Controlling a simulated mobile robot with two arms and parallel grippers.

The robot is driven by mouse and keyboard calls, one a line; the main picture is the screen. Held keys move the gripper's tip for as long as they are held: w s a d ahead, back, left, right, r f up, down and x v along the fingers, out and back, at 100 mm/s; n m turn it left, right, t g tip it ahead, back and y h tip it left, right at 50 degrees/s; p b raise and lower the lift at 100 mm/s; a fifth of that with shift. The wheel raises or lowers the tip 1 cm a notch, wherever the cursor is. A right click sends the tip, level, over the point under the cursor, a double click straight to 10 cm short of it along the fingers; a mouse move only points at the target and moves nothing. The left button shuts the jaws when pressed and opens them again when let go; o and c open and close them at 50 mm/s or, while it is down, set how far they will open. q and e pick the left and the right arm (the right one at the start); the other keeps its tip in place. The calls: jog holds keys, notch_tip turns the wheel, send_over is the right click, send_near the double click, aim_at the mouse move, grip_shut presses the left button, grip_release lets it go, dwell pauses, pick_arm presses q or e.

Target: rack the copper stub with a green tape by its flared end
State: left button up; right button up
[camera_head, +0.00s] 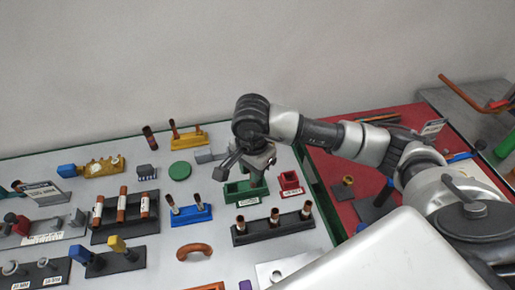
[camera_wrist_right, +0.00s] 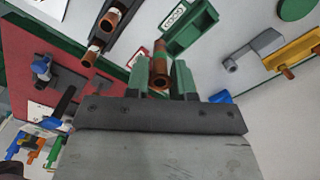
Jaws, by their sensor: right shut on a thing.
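My right gripper (camera_wrist_right: 160,80) is shut on a copper stub (camera_wrist_right: 160,58), held between its two green-looking fingers. The stub's open round end faces the wrist camera; I cannot make out green tape on it. In the head view my right gripper (camera_head: 252,165) hangs just over a labelled green box (camera_head: 237,196), and the held stub is too hidden to tell. The green box also shows in the wrist view (camera_wrist_right: 192,30), beyond the fingers. A black rack (camera_head: 272,232) with upright copper stubs stands in front of the box. My left gripper is not in view.
A small red box (camera_head: 290,182) stands right of the green box. A blue rack (camera_head: 188,214) and a yellow rack (camera_head: 190,138), each with copper stubs, stand to the left. A black tray (camera_head: 125,230) holds white-banded stubs. A red mat (camera_head: 335,185) lies right.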

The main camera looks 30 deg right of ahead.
jog(key=m, duration=0.3)
jog(key=shift+w+r, duration=0.2)
jog(key=shift+w, duration=0.2)
pick_arm(q)
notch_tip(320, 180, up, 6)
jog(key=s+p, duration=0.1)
jog(key=p, duration=0.4)
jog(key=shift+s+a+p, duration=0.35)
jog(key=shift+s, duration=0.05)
pick_arm(e)
jog(key=w+d+f+m, duration=0.2)
jog(key=m, duration=1.3)
jog(key=w+d+f+m, duration=0.2)
jog(key=w+m, duration=0.1)
jog(key=m, duration=1.3)
jog(key=shift+d+f, duration=0.35)
jog(key=shift+d, duration=0.05)
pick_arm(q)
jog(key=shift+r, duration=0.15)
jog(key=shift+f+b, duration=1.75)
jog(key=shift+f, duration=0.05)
pick_arm(e)
jog(key=shift+f, duration=2.4)
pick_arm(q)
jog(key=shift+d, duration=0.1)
pick_arm(e)
jog(key=shift+f, duration=0.25)
